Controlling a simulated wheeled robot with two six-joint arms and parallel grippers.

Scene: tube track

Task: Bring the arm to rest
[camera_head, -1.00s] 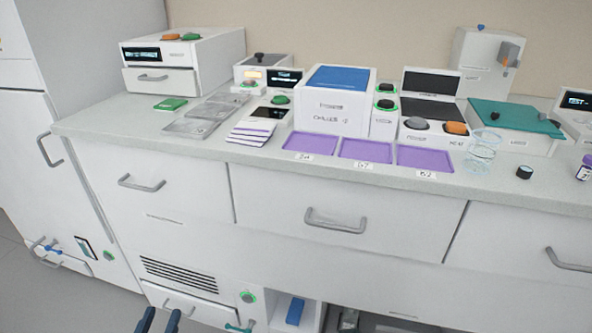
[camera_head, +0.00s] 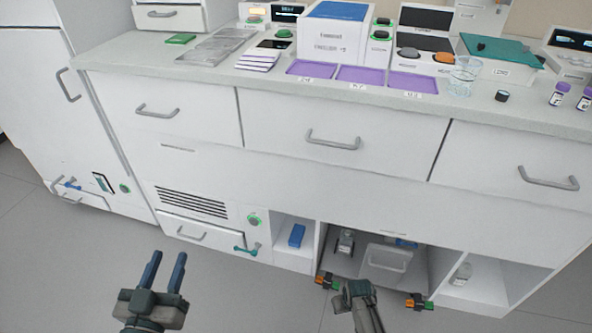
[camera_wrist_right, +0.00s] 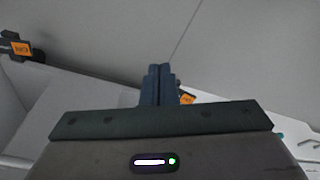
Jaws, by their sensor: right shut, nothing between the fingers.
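My left gripper (camera_head: 168,260) points up in the lower left of the head view, in front of the bench's lower cabinets. Its two dark blue fingers stand apart with a gap between them, and nothing is held. Part of my right arm (camera_head: 358,298) shows at the bottom centre of the head view, in front of the open lower bay. In the right wrist view my right gripper (camera_wrist_right: 160,85) has its dark fingers together with nothing between them. Its fingers cannot be made out clearly in the head view.
The bench top holds purple trays (camera_head: 361,77), a blue-topped box (camera_head: 333,32) and a glass beaker (camera_head: 462,77). Drawer handles (camera_head: 333,140) project from the front. Below, an open bay holds a grey bin (camera_head: 388,262). Orange-marked black fittings (camera_head: 417,302) sit near my right arm. Floor at left is clear.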

